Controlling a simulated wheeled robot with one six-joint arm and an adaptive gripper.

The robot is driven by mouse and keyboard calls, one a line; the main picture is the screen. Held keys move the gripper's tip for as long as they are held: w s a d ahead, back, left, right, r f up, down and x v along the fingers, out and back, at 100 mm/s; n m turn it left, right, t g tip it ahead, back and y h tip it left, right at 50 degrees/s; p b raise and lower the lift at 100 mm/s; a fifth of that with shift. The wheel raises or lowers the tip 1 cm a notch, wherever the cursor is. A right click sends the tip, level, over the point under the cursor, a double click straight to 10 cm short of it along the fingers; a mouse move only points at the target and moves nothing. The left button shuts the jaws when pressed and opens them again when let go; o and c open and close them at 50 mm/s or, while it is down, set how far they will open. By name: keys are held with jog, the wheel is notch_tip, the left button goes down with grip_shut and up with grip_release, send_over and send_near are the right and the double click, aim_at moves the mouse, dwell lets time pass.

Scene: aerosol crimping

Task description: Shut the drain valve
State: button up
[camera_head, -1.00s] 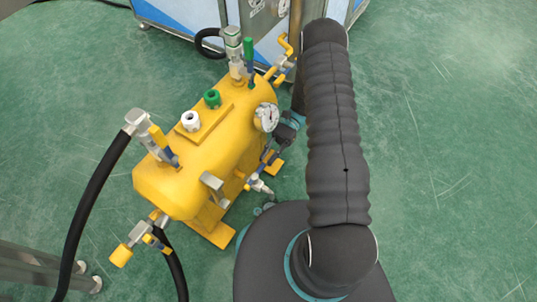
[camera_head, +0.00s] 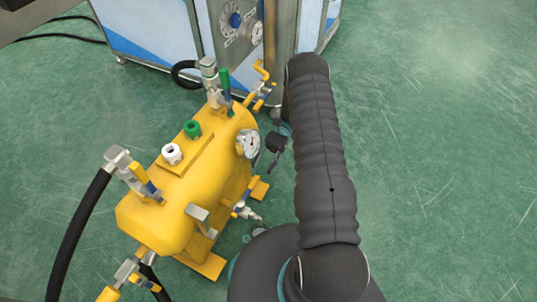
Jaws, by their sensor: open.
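A yellow tank (camera_head: 190,190) stands on the floor with several small valves. One low valve (camera_head: 243,211) with a blue and yellow handle sticks out of its right side, below the gauge. Another valve (camera_head: 128,272) is at its near left end, by a hose. No label shows which one is the drain valve. My gripper (camera_head: 271,163) is dark and small in view, right of the gauge and above and to the right of the low side valve. It is open, apart from that valve, and partly hidden by my arm.
A pressure gauge (camera_head: 248,144) faces right on the tank. A black hose (camera_head: 75,225) runs down at left. A blue and white cabinet (camera_head: 160,35) stands behind. The green floor (camera_head: 440,170) at right is clear.

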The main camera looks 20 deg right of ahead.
jog(key=shift+v, duration=2.25)
jog(key=s+f+t+h, duration=0.2)
jog(key=s+f+h, duration=0.1)
jog(key=s+f, duration=0.15)
jog(key=s+r+n+t+h+p, duration=0.3)
jog(key=r+n+t+h, duration=0.4)
jog(key=r, duration=1.8)
jog(key=s+a+r+n+t+h+p, duration=0.1)
jog(key=s+r+t, duration=0.3)
jog(key=r, duration=0.7)
jog(key=s+a+r+n+t+h+p, duration=0.1)
jog(key=s+a+r+t+p, duration=0.2)
jog(key=s+r, duration=0.6)
notch_tip(320, 180, up, 3)
jog(key=shift+a+r+t+h+p, duration=0.1)
jog(key=shift+a+t+h+p, duration=0.25)
jog(key=shift+t, duration=0.85)
